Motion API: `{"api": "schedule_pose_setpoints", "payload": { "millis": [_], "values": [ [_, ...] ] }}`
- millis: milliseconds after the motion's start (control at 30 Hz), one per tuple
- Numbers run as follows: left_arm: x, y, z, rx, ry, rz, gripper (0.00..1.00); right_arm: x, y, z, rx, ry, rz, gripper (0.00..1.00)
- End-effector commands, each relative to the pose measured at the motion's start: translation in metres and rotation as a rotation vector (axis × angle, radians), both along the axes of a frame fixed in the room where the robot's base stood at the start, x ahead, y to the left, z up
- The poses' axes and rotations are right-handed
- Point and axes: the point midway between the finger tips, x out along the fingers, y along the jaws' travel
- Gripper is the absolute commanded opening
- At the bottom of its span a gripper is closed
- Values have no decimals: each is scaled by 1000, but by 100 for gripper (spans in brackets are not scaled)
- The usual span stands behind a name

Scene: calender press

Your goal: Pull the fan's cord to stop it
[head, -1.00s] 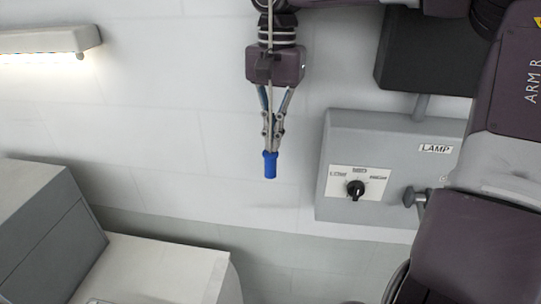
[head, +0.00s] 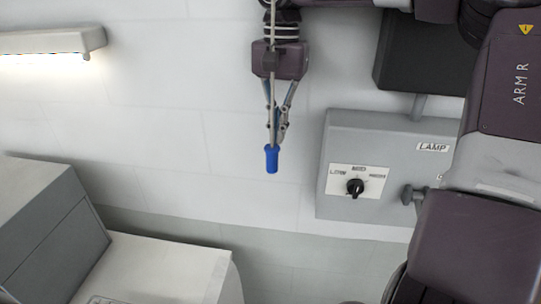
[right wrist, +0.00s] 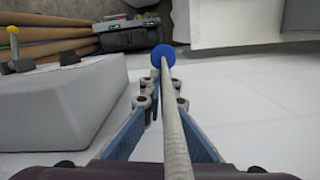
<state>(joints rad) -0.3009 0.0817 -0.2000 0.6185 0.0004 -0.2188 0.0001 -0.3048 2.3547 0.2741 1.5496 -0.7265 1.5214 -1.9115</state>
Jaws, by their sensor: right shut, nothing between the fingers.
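The fan's cord (head: 273,110) is a thin grey line that hangs down in front of my right gripper in the head view. A blue handle (head: 272,158) is at its lower end. My right gripper (head: 278,138) points down and is shut, with its tips just above the handle, by the cord. In the right wrist view the cord (right wrist: 175,130) runs across the view over the shut fingers (right wrist: 160,85), not between them. The blue handle (right wrist: 163,56) shows just past the fingertips. I cannot tell whether cord and fingers touch. The fan and my left gripper are out of view.
A grey control box (head: 415,195) labelled LAMP, with a black dial (head: 355,187), is on the wall to the right. A lit lamp (head: 50,41) is at upper left. A grey-white machine (head: 165,270) stands at lower left. The wall between is clear.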

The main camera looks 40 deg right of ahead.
Motion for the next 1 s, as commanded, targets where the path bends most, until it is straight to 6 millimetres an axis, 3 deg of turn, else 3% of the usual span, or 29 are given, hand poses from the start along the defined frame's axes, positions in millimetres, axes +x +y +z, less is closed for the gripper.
{"api": "schedule_pose_setpoints", "payload": {
  "millis": [500, 1000],
  "values": [
    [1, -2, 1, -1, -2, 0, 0, 0, 2, 77, -13, -25, -4, 0],
    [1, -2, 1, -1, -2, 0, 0, -2, 4, 87, -10, -23, -2, 0]
  ]
}}
